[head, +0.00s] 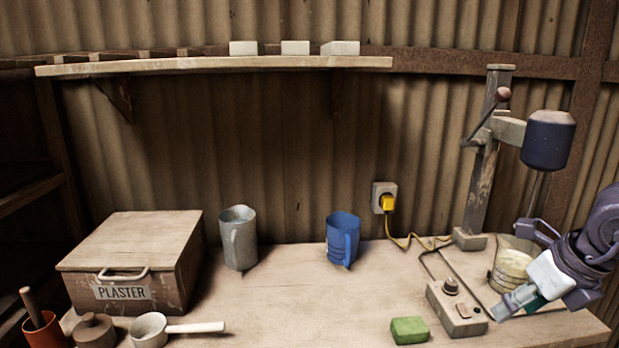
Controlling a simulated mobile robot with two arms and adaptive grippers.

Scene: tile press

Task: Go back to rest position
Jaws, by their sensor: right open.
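My right gripper (513,267) comes in from the right edge, low over the right end of the workbench. Its fingers are spread apart, one higher and one lower, with the bucket (509,271) of pale material showing between and behind them. I cannot tell whether they touch the bucket. The bucket stands at the base of the stand mixer (548,140), under its dark blue head and rod. My left gripper is not in view.
The workbench (290,300) holds a plaster box (135,240), a grey jug (238,240), a blue jug (342,240), a green sponge (409,330), a control box (457,308) and a white ladle (150,329). A yellow cable (410,240) runs to the wall socket. The bench's centre is clear.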

